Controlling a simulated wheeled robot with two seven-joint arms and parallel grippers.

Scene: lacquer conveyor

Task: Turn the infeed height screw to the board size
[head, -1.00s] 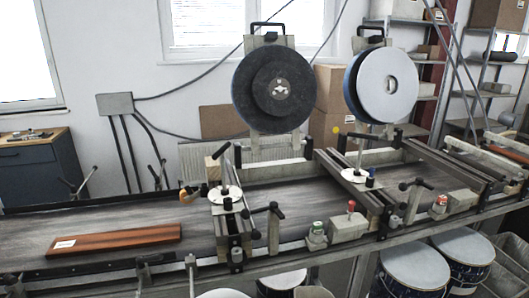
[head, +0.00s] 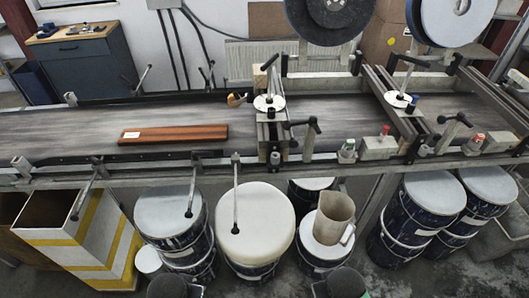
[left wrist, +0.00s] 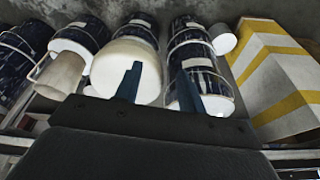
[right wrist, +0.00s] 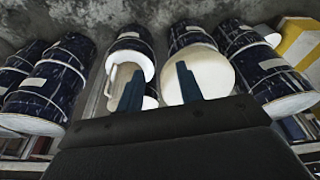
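A reddish-brown board (head: 185,134) with a small white label lies flat on the dark conveyor belt, left of the first crossbeam. On that crossbeam stands a height screw (head: 268,103) with a round white dial and a black crank handle. A second, similar screw (head: 400,99) stands on the crossbeam farther right. The dial markings are too small to read. My left gripper (left wrist: 159,84) is open and empty in the left wrist view, with two blue fingers apart. My right gripper (right wrist: 160,86) is also open and empty. Both are away from the screws, facing the drums.
Two large discs (head: 335,15) (head: 451,14) stand behind the line. Small knob-topped units (head: 378,146) and clamp levers (head: 310,136) line the front rail. Below are several blue drums (head: 178,230), a beige pitcher (head: 331,218) and a yellow-striped box (head: 75,238).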

